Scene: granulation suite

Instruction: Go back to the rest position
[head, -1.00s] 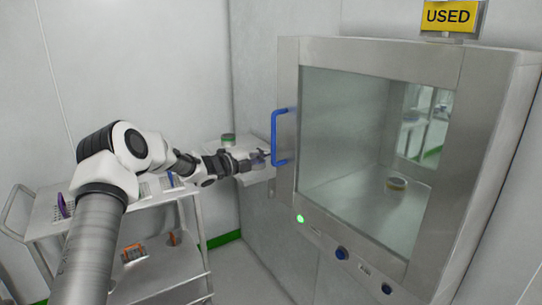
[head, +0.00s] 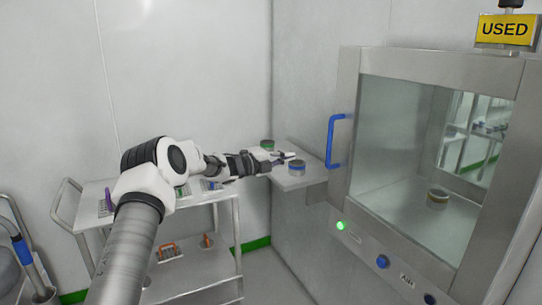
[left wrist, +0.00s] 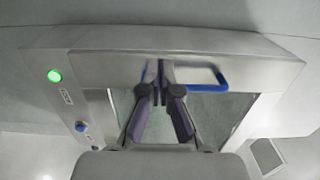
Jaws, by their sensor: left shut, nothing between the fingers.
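My left gripper (head: 290,156) reaches in from the left, shut and empty. Its fingertips show close to the blue-banded jar (head: 296,168) on a small wall shelf; from this angle I cannot tell whether they touch it. In the left wrist view the dark fingers of my left gripper (left wrist: 158,74) appear in front of the steel cabinet, whose green light (left wrist: 54,76) and blue handle (left wrist: 208,82) show. My right gripper is not in view.
A green-banded jar (head: 267,145) stands farther back on the shelf (head: 300,182). A two-tier trolley (head: 225,197) stands behind my left arm. A yellow USED sign (head: 506,30) tops the cabinet.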

